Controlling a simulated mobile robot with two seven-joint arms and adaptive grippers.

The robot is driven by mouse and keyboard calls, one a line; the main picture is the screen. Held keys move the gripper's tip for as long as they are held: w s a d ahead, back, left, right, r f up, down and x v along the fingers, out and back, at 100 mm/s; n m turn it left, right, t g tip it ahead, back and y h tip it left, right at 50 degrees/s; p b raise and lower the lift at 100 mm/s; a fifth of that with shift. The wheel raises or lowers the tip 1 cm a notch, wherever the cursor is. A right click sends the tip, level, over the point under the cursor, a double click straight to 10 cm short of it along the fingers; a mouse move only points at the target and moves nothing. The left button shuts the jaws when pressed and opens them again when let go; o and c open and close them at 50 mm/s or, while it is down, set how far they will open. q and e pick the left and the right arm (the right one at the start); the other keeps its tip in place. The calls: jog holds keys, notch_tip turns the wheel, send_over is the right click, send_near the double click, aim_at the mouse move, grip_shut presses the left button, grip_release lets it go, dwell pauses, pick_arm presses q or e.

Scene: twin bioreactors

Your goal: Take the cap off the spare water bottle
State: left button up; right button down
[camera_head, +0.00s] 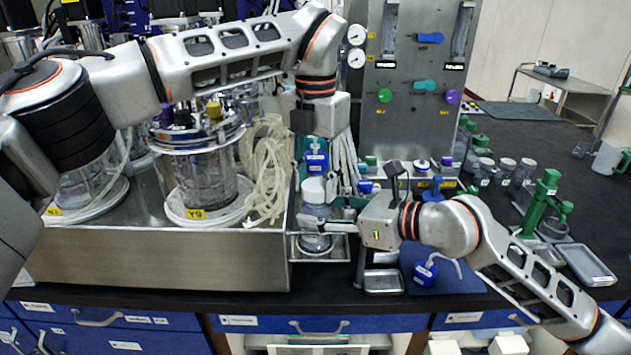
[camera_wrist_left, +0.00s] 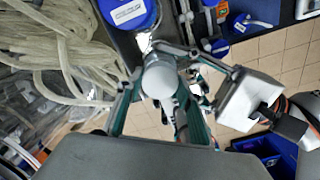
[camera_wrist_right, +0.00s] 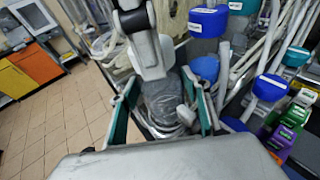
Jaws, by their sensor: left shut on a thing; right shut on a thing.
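The spare water bottle (camera_head: 316,228) is a clear bottle standing upright over a small metal tray (camera_head: 336,253). Its white cap (camera_head: 313,189) is at the top and looks seated on the neck. My left gripper (camera_head: 314,180) reaches down from above and is shut on the cap; the left wrist view shows the white cap (camera_wrist_left: 160,79) between its fingers. My right gripper (camera_head: 322,222) comes from the right and is shut on the bottle's body. The right wrist view shows the clear body (camera_wrist_right: 162,100) between its fingers. The fingers partly hide the neck.
A blue-capped bottle (camera_head: 316,160) stands close behind. Bioreactor vessels (camera_head: 203,170) and looped tubing (camera_head: 268,165) are to the left on a steel platform. A blue cap with tubing (camera_head: 425,273) lies on a blue mat (camera_head: 455,278) to the right. The grey control panel (camera_head: 413,115) stands behind.

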aim_at(316, 185)
pick_arm(q)
jog(key=shift+n, duration=1.2)
jog(key=shift+r, duration=0.35)
jog(key=shift+r, duration=0.75)
jog(key=shift+r, duration=2.05)
pick_arm(e)
jog(key=c, duration=1)
grip_release()
jog(key=shift+f, duration=0.1)
jog(key=shift+o, duration=0.2)
